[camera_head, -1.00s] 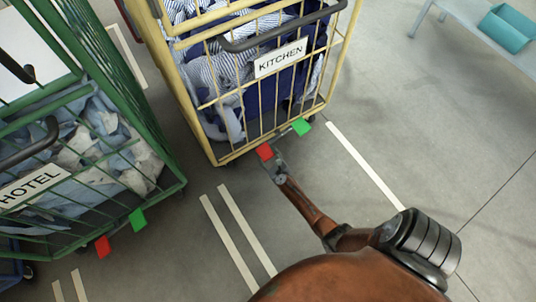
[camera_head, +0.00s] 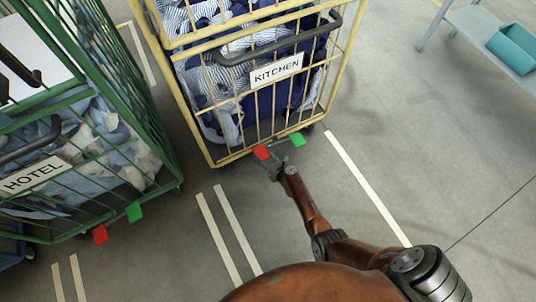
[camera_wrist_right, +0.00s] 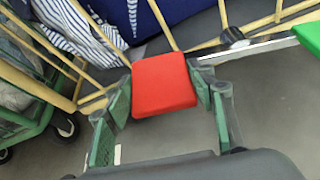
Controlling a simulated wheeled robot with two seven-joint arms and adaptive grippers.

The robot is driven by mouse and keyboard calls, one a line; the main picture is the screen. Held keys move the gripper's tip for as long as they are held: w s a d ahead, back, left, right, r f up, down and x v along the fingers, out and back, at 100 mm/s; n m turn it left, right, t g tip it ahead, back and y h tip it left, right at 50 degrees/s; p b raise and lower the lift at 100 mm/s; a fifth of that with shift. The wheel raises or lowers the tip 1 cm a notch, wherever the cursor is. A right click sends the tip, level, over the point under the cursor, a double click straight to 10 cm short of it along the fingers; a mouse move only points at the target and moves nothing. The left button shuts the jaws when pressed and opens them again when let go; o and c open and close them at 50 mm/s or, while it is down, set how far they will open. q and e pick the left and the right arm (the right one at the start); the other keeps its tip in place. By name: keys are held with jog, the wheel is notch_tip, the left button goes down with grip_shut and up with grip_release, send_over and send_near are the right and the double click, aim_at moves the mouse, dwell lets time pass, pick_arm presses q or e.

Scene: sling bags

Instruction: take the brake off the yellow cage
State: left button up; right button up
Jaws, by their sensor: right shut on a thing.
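The yellow cage (camera_head: 218,158) with a KITCHEN sign (camera_head: 277,70) stands at upper centre in the head view, full of striped and blue cloth. A bar low on its front carries a red pedal (camera_head: 262,152) at left and a green pedal (camera_head: 297,139) at right. My right gripper (camera_head: 270,165) is at the red pedal. In the right wrist view its fingers stand on both sides of the red pedal (camera_wrist_right: 164,85) and are shut on it. The green pedal (camera_wrist_right: 309,36) shows partly at that view's right edge. My left gripper is out of view.
A green cage (camera_head: 165,190) with a HOTEL sign (camera_head: 37,177) stands at left, with its own red (camera_head: 100,235) and green (camera_head: 134,212) pedals. A bench with a teal bin (camera_head: 513,47) is at upper right. The floor right of the yellow cage is clear.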

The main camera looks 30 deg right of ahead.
jog(key=shift+w+d+r, duration=0.45)
jog(key=shift+w+r, duration=0.05)
jog(key=shift+r, duration=0.25)
jog(key=o, duration=1.4)
jog(key=shift+o, duration=1.4)
jog(key=shift+s+f, duration=0.15)
jog(key=shift+a, duration=0.15)
jog(key=shift+s+f, duration=0.1)
jog(key=shift+s, duration=0.15)
jog(key=shift+s+a, duration=0.1)
jog(key=shift+s, duration=0.15)
jog(key=v, duration=0.6)
jog(key=shift+s+r, duration=0.3)
